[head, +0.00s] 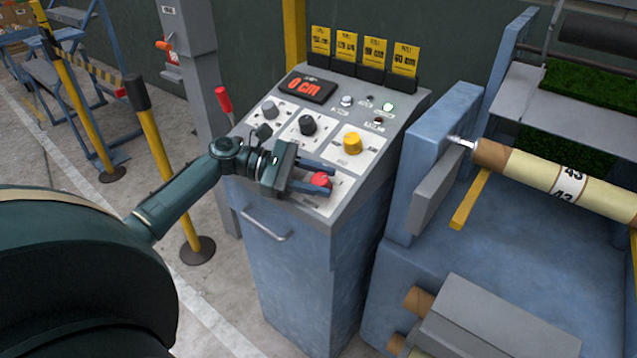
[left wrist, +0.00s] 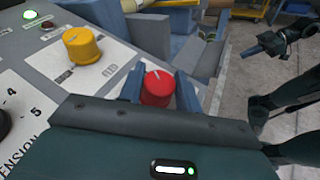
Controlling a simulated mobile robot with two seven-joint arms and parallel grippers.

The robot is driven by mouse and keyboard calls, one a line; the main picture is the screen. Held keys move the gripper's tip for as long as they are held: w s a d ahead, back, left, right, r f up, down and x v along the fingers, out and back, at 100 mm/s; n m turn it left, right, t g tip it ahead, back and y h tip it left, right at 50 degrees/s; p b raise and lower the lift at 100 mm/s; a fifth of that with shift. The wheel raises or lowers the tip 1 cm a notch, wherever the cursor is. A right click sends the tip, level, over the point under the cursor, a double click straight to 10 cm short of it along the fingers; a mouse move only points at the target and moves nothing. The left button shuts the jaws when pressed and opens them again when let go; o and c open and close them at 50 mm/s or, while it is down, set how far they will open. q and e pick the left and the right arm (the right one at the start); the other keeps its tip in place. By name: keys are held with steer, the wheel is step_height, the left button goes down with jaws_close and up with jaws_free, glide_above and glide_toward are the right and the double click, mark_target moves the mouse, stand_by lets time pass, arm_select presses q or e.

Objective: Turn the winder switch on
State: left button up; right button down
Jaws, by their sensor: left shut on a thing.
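The control console (head: 300,225) stands in the middle of the head view with a sloped panel on top. A red knob (head: 320,180) with a white pointer line sits at its lower right; it also shows in the left wrist view (left wrist: 157,88). My left gripper (head: 328,179) is shut on the red knob, one blue finger on each side. The label by this knob is hidden or too small to read. A yellow knob (head: 352,142) sits above it. My right gripper (left wrist: 262,45) appears at the upper right of the left wrist view, away from the panel; its jaws are unclear.
The panel has a black knob (head: 307,125), a grey knob (head: 270,108) and a red display (head: 305,87) reading 0 cm. A red-handled lever (head: 223,98) rises at its left. The blue machine with a cardboard-cored roll (head: 550,180) stands close on the right.

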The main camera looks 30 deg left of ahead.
arm_select(q)
steer(key=shift+m+g, duration=1.1)
steer(key=shift+g, duration=0.1)
arm_select(e)
steer(key=shift+w+r, duration=0.2)
arm_select(q)
steer(key=shift+g, duration=0.3)
arm_select(e)
steer(key=shift+a, duration=0.1)
arm_select(q)
steer(key=o, duration=1)
steer(key=shift+d, duration=0.1)
steer(key=shift+c, duration=0.2)
arm_select(e)
steer(key=shift+f, duration=0.1)
